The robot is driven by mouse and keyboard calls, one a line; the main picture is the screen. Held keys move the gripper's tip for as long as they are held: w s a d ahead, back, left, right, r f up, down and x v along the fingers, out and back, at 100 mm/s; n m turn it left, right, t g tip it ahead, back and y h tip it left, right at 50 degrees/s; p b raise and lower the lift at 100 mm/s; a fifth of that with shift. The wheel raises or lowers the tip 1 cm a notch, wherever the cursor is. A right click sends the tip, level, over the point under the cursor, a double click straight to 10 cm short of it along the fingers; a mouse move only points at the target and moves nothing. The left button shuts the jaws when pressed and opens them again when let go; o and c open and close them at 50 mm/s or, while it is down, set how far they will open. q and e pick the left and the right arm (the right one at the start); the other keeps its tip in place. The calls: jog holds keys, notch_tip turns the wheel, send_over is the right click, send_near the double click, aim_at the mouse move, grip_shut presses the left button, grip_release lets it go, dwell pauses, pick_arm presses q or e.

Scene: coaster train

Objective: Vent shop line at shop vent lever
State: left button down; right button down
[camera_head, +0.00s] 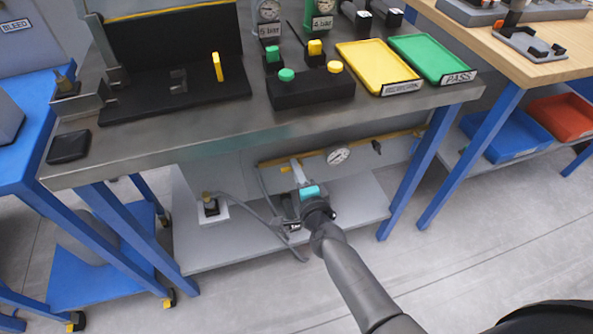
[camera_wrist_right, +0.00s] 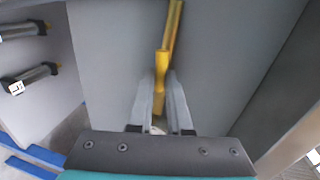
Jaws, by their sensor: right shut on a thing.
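My right gripper (camera_head: 297,165) is below the steel bench top, reaching in at the yellow shop line (camera_head: 385,138) on the grey back panel. In the right wrist view its two grey fingers (camera_wrist_right: 160,84) are shut on a yellow lever (camera_wrist_right: 162,60), one finger on each side. The lever lies roughly in line with the yellow pipe (camera_wrist_right: 174,22) behind it. In the head view the gripper mostly hides the lever. A round gauge (camera_head: 337,155) sits on the line just right of the gripper; I cannot read its needle. My left gripper is not in view.
Above is the steel bench (camera_head: 180,138) with a black button box (camera_head: 312,88), a yellow tray (camera_head: 372,66) and a green PASS tray (camera_head: 432,56). Blue bench legs (camera_head: 425,150) stand to the right. A grey hose (camera_head: 240,203) hangs beside my gripper over the lower shelf (camera_head: 220,252).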

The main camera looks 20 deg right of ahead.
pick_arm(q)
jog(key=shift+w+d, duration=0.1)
pick_arm(e)
jog(key=shift+m, duration=0.3)
jog(key=c, duration=0.9)
grip_release()
jog(key=shift+o, duration=0.2)
jog(key=shift+s+r, duration=0.1)
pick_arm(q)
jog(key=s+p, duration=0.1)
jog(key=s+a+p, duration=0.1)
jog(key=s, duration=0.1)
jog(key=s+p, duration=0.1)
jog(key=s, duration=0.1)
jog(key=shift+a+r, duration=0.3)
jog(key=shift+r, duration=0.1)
pick_arm(e)
jog(key=s+r, duration=0.3)
jog(key=s, duration=1.1)
jog(key=shift+s+d, duration=0.25)
jog(key=shift+s, duration=0.15)
